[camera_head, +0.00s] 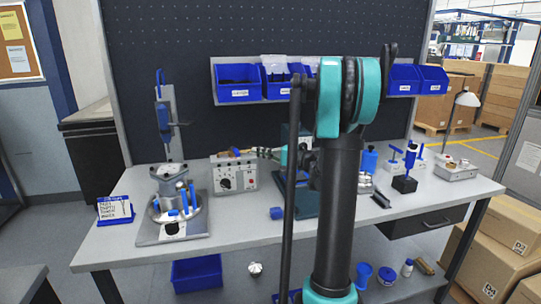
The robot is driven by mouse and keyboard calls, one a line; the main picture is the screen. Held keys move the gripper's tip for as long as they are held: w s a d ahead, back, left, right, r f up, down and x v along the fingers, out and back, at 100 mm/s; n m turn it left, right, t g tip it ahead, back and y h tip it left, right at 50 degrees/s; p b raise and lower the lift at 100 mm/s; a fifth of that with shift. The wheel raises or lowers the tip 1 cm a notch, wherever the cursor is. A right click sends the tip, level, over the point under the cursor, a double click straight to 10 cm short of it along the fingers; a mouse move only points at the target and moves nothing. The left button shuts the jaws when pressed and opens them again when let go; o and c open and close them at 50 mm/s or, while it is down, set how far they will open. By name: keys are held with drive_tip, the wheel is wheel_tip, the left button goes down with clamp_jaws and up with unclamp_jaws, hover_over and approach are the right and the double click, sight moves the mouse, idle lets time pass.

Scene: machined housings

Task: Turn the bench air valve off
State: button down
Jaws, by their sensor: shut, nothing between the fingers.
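My gripper (262,152) is small in the picture and points left, just right of the top of a light control box (236,176) with dark knobs. Its fingers look closed and empty. A small blue and orange piece (236,152) sits on top of the box, close to the fingertips; I cannot tell whether they touch it. I cannot tell for sure which part is the air valve. A blue lever (160,84) also stands on a grey upright post at the left. My arm hides part of the bench middle.
The grey bench (240,220) holds a round metal fixture (170,198) with blue pins at left, a small sign (115,210), a loose blue part (276,213) and a blue-handled tool (411,160). Blue bins (238,83) hang on the dark back panel. Cardboard boxes (500,250) stand at right.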

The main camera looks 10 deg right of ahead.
sight(235, 151)
drive_tip(key=shift+s+a, duration=0.1)
drive_tip(key=shift+a, duration=2.1)
drive_tip(key=shift+s+a, duration=0.35)
drive_tip(key=shift+a, duration=0.65)
